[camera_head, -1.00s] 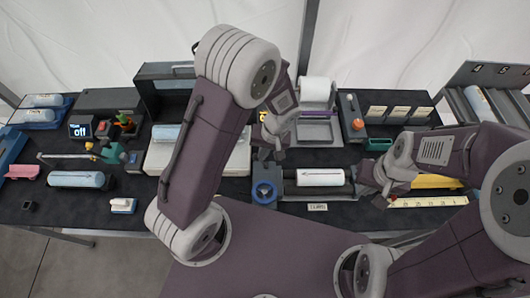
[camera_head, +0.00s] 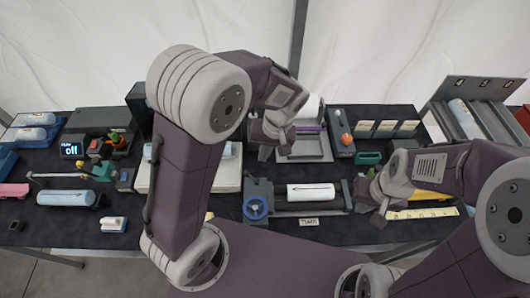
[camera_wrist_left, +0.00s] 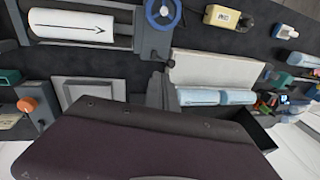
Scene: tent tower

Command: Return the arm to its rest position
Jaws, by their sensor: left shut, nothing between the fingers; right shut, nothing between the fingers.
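My left gripper (camera_head: 265,150) hangs above the table, in front of the grey tray at the back middle, and is shut with nothing in it. Its arm rises from my base and bends over at the elbow. My right gripper (camera_head: 374,208) is shut and empty. It is low over the table, beside the left end of the yellow ruler strip (camera_head: 425,212).
A white cylinder (camera_head: 310,192) lies in a cradle with a blue handwheel (camera_head: 255,208). A grey tray (camera_head: 303,148) stands behind. Blue cylinders (camera_head: 66,198) lie at the left. A sloped rack (camera_head: 480,115) stands at far right.

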